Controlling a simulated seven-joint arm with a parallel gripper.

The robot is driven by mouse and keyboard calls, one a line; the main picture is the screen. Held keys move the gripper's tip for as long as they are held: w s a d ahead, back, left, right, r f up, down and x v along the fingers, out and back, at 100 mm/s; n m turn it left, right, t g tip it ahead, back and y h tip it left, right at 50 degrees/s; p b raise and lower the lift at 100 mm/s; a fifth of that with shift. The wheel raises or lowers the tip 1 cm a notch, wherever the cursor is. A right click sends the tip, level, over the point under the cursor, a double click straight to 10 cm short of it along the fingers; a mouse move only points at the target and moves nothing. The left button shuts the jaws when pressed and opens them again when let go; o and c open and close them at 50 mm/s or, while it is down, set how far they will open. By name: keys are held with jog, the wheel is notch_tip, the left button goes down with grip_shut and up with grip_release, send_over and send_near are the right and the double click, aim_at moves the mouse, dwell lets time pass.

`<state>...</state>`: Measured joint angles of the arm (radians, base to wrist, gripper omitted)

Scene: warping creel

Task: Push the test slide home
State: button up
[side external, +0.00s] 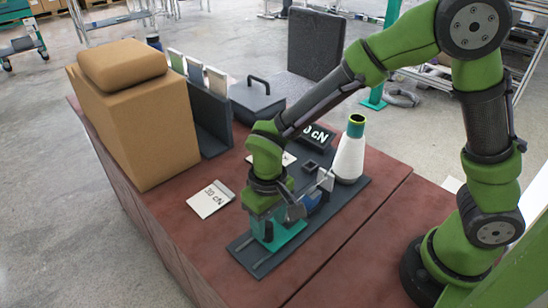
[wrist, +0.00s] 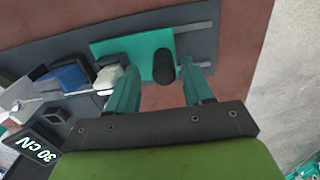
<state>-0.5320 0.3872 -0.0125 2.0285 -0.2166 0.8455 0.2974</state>
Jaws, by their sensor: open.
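The test slide is a teal plate (side external: 290,234) on a dark grey base plate (side external: 340,209) with two pale rails. In the wrist view the slide (wrist: 141,47) carries an upright black knob (wrist: 163,66). My gripper (side external: 267,234) is low over the slide, pointing down, and hides the knob in the side view. In the wrist view my gripper (wrist: 162,80) is open, with one teal finger on each side of the knob and gaps visible. Beside the slide is a blue block (wrist: 70,78) with grey parts, also in the side view (side external: 311,204). Contact with the slide is unclear.
A white yarn cone (side external: 349,155) stands at the base plate's far end, near a dark display (side external: 316,136). A large cardboard box (side external: 140,120) and a dark rack (side external: 210,118) stand at left.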

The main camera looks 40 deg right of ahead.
jog(key=shift+r, duration=3.55)
notch_tip(320, 180, up, 16)
jog(key=r, duration=0.1)
jog(key=s+d+f+m+t+y, duration=0.1)
jog(key=s+d+f+m+t, duration=0.1)
jog(key=d, duration=0.5)
jog(key=s+d+f+m+t+y, duration=0.1)
jog(key=s+d+f+m+t, duration=0.1)
jog(key=s+d+t, duration=0.3)
jog(key=s+d, duration=0.1)
jog(key=d, duration=0.2)
jog(key=shift+s+f, duration=0.2)
jog(key=shift+f, duration=0.05)
